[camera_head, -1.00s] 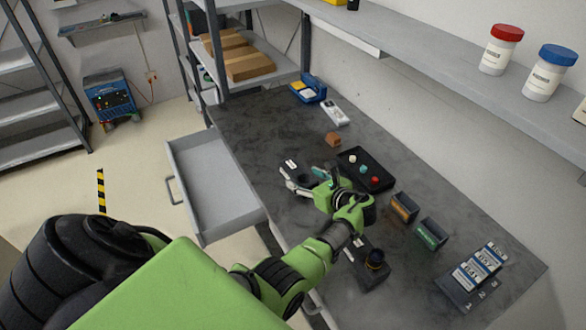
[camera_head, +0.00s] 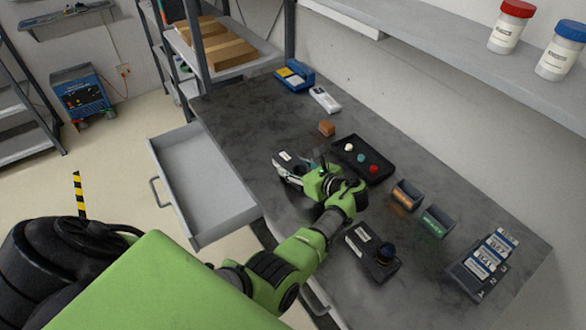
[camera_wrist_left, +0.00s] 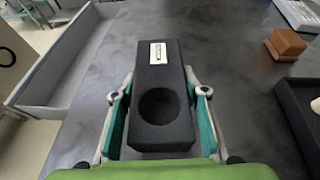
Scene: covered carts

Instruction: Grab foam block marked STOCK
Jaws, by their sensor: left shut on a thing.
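A dark foam block (camera_head: 287,157) with a small white label and a round empty hole lies near the drawer side of the dark bench. In the left wrist view the block (camera_wrist_left: 162,75) points away from me; its label print is too small to read. My left gripper (camera_head: 292,172) is shut on this block, and its teal-padded fingers (camera_wrist_left: 161,118) are at the block's two sides. A second dark block (camera_head: 362,252) with a white label holds a dark round piece, nearer on the bench. My right gripper is out of view.
An open grey drawer (camera_head: 200,185) sticks out left of the bench. A black tray (camera_head: 376,146) with three coloured knobs, a brown block (camera_head: 327,128), two small bins (camera_head: 436,221) and a labelled rack (camera_head: 470,281) stand on the bench.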

